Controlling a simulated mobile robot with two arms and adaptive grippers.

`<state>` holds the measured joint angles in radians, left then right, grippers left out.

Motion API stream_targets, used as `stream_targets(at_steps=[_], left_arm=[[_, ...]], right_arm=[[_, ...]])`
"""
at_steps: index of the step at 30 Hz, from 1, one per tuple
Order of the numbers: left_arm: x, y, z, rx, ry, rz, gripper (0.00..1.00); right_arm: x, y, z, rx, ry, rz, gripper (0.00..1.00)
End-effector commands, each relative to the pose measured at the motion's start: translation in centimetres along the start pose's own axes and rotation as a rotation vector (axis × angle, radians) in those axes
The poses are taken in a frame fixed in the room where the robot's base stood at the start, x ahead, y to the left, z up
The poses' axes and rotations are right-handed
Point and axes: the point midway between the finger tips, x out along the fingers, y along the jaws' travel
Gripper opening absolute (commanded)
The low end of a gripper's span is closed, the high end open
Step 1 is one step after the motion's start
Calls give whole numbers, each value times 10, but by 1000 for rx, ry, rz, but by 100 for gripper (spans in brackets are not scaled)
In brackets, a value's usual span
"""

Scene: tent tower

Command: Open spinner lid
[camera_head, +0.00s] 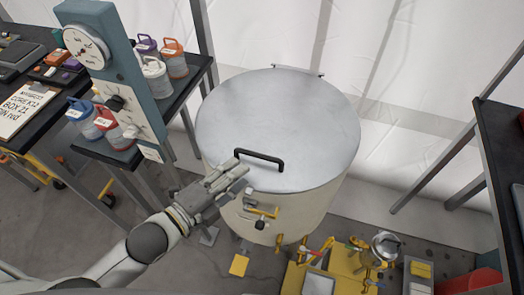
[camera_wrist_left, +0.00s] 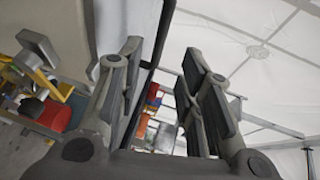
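The spinner is a large cream drum (camera_head: 240,210) with a round silver lid (camera_head: 280,110), which lies flat and shut on top. A black bar handle (camera_head: 260,158) stands on the lid near its front edge. My left gripper (camera_head: 238,168) is at the front left rim, its fingertips close to the left end of the handle. In the left wrist view the fingers (camera_wrist_left: 162,55) are apart, with a dark strip running between them. I cannot tell whether that strip is the handle or whether the fingers touch it. A latch-like fitting (camera_head: 262,211) is on the drum's front. My right gripper is not in view.
A gauge column (camera_head: 128,80) and a table with lidded pots (camera_head: 155,75) stand to the left. A yellow bench (camera_head: 345,265) with tools and a metal cup (camera_head: 386,245) is at front right. A dark table (camera_head: 505,150) stands at the right edge. White tent wall is behind.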

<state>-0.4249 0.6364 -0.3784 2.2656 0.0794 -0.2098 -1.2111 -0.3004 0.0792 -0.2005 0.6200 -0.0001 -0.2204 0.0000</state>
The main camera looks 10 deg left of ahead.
Motion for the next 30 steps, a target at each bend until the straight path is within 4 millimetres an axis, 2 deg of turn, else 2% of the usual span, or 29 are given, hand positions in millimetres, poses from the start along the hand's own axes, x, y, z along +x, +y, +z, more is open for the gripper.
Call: stream_targets(at_steps=[15, 21, 30], left_arm=[[78, -2, 1, 0, -1, -1, 34], [91, 0, 0, -1, 1, 1, 34], [92, 0, 0, 0, 1, 1, 32]], right_arm=[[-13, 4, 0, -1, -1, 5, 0], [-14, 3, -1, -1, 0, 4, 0], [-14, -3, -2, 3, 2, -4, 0]])
